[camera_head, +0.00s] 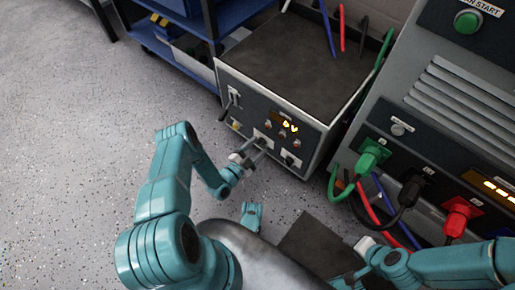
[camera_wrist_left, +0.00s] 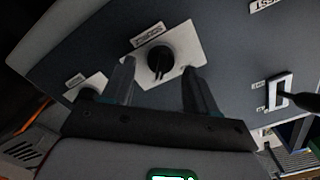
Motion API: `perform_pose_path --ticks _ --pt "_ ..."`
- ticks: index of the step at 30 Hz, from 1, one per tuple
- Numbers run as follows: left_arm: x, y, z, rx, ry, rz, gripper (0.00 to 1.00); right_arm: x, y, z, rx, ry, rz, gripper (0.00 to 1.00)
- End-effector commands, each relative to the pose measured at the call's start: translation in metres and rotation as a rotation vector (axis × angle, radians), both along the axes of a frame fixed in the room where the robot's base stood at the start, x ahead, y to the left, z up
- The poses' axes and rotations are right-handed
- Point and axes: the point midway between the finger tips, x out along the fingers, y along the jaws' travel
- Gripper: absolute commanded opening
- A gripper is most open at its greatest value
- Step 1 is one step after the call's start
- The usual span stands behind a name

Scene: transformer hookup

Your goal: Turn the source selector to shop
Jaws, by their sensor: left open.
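The source selector is a black knob (camera_wrist_left: 158,62) on a white label plate (camera_wrist_left: 185,45) on the dark front panel in the left wrist view. Its label is tilted and hard to read. My left gripper (camera_wrist_left: 160,88) is open, with one finger on each side of the knob's near side; I see no contact. In the head view my left gripper (camera_head: 257,150) is at the front panel of the grey transformer box (camera_head: 270,118), over the selector plate. My right gripper (camera_head: 367,244) is low at the right; its fingers are too small to read.
To the right stands a large cabinet (camera_head: 455,110) with green, black and red plugs and hanging cables (camera_head: 375,200). A blue cart (camera_head: 195,25) is behind. Open floor lies at left.

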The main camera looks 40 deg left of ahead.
Motion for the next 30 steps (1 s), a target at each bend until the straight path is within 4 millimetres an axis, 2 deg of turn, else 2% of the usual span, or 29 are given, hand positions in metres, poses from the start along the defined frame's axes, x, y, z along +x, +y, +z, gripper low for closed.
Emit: perform_pose_path --ticks 4,11,12,14,15,17,30 --pt "0.0098 -0.001 0.0002 0.0 -0.001 0.0 0.58 0.0025 -0.0005 -0.0035 -0.002 -0.008 -0.001 0.43" --pt "0.0099 -0.0002 0.0009 0.0 -0.001 0.001 0.58 0.0029 -0.0005 -0.003 -0.002 -0.01 0.0 0.43" --pt "0.0098 -0.0002 0.0009 0.0 -0.001 0.001 0.55 0.0029 -0.0005 -0.003 -0.002 -0.01 0.0 0.43" --pt "0.0097 -0.0003 0.0008 0.0 -0.001 0.001 0.35 0.0029 -0.0005 -0.003 -0.001 -0.009 0.0 0.43" --pt "0.0097 -0.0002 0.0007 0.0 -0.001 0.001 0.22 0.0028 -0.0005 -0.003 -0.001 -0.009 0.0 0.43" --pt "0.0096 -0.0003 0.0007 0.0 -0.001 0.001 0.04 0.0028 -0.0005 -0.003 -0.001 -0.009 -0.001 0.43" --pt "0.0093 0.0002 0.0008 -0.082 0.007 0.001 0.04 0.0026 -0.0005 -0.003 -0.001 -0.009 -0.001 0.43"
